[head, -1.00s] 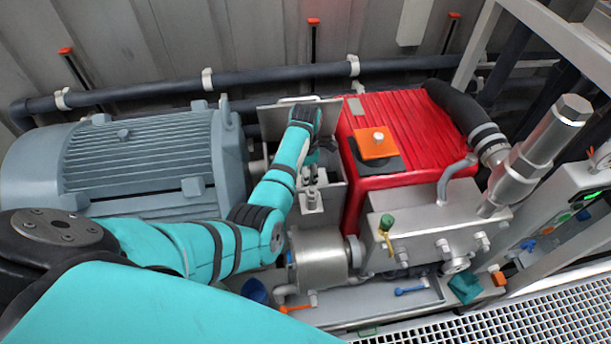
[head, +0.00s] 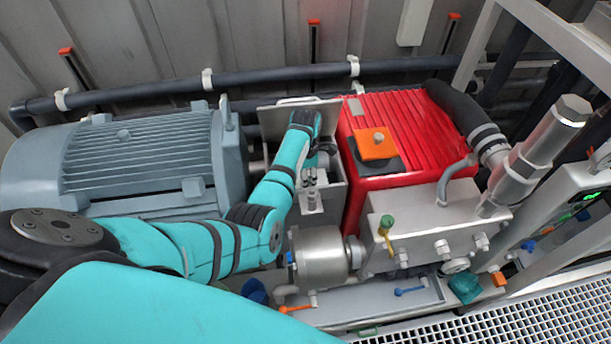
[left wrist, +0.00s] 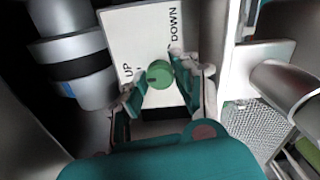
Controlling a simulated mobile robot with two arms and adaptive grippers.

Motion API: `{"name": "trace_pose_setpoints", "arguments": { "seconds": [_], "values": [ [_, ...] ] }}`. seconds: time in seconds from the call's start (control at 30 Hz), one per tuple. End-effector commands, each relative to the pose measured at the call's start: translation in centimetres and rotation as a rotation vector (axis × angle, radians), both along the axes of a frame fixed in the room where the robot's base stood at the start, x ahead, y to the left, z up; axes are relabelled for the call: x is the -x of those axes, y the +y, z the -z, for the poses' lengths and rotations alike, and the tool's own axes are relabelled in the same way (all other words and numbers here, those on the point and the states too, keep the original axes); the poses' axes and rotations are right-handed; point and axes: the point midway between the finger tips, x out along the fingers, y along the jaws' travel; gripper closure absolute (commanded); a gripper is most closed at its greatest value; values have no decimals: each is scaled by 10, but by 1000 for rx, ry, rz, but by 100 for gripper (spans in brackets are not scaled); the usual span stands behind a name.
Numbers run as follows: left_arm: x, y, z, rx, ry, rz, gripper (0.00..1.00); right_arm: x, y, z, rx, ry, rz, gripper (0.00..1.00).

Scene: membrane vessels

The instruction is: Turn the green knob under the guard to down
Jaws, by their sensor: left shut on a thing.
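The green knob (left wrist: 160,74) shows in the left wrist view on a white plate (left wrist: 130,32) marked UP at the left and DOWN at the upper right. My left gripper (left wrist: 160,87) has one finger on either side of the knob and is shut on it. The knob's dark mark seems to lie on its left side, toward UP. In the head view my left gripper (head: 322,152) reaches into an open grey box, and the knob is hidden there. A raised grey plate (head: 270,118), seemingly the guard, stands behind my wrist. My right gripper is not in view.
A grey finned motor (head: 140,160) stands left of the box and a red ribbed housing (head: 400,115) close on its right. A steel cylinder (head: 318,258) lies in front. A dark pipe (head: 280,75) runs behind.

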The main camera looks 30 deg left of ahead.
Motion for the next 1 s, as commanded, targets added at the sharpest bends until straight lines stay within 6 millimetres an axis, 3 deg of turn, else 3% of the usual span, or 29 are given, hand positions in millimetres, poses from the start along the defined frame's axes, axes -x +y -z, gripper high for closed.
{"name": "trace_pose_setpoints", "arguments": {
  "seconds": [0.37, 1.0],
  "values": [
    [0, -1, -3, 2, 2, 223, 100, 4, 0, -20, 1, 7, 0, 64],
    [0, -1, -2, 2, 1, 830, 100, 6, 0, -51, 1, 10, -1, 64]
  ]
}}
